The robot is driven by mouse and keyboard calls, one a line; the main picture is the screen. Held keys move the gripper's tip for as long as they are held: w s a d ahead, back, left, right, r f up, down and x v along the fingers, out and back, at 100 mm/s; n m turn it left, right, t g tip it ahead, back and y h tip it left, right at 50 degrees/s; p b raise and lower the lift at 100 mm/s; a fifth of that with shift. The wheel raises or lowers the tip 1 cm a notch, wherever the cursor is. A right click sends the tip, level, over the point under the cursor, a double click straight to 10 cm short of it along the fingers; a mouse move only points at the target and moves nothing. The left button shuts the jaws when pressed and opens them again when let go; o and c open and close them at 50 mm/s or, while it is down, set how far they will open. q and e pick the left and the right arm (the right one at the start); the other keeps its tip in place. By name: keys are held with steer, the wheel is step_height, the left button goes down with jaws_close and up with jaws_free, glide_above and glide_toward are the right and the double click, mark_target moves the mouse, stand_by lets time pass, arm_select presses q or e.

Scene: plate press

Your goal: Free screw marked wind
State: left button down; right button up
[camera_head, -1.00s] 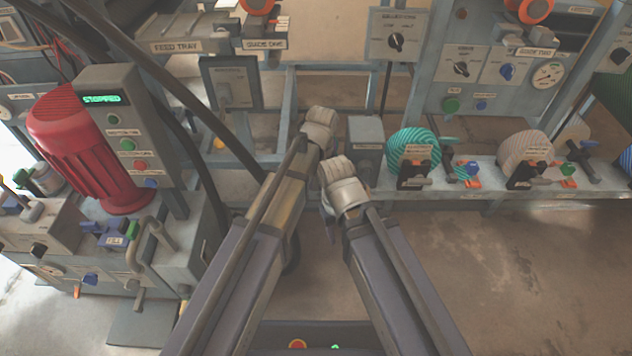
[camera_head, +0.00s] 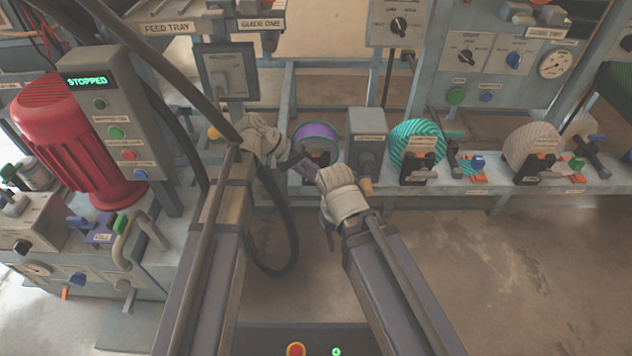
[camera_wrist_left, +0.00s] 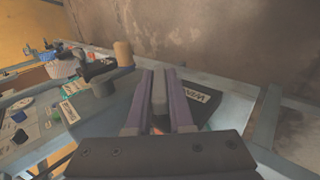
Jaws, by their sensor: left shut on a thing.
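In the left wrist view, my left gripper (camera_wrist_left: 158,90) has its two purple fingers shut on a narrow grey bar (camera_wrist_left: 158,96). A white label (camera_wrist_left: 197,95) beside the right finger shows upside down and partly covered; it seems to read WIND. In the head view, my left gripper (camera_head: 299,164) reaches right from its wrist to the low rail, in front of a purple-rimmed roll (camera_head: 318,132). The held part is too small to make out there. My right gripper (camera_head: 332,232) hangs below its wrist, its fingers mostly hidden.
A grey box (camera_head: 366,130) and a teal striped drum (camera_head: 415,142) stand right of the purple roll. A beige drum (camera_head: 531,146) is farther right. The red motor (camera_head: 75,140) and a panel reading STOPPED (camera_head: 88,81) are at left. The floor at front right is clear.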

arm_select(q)
steer(key=shift+s+h+b, duration=0.1)
steer(key=shift+h+b, duration=0.9)
steer(key=shift+b, duration=0.15)
steer(key=c, duration=0.8)
jaws_free()
steer(key=shift+r, duration=0.15)
step_height(320, 180, up, 10)
steer(key=p, duration=1)
steer(key=shift+c, duration=0.2)
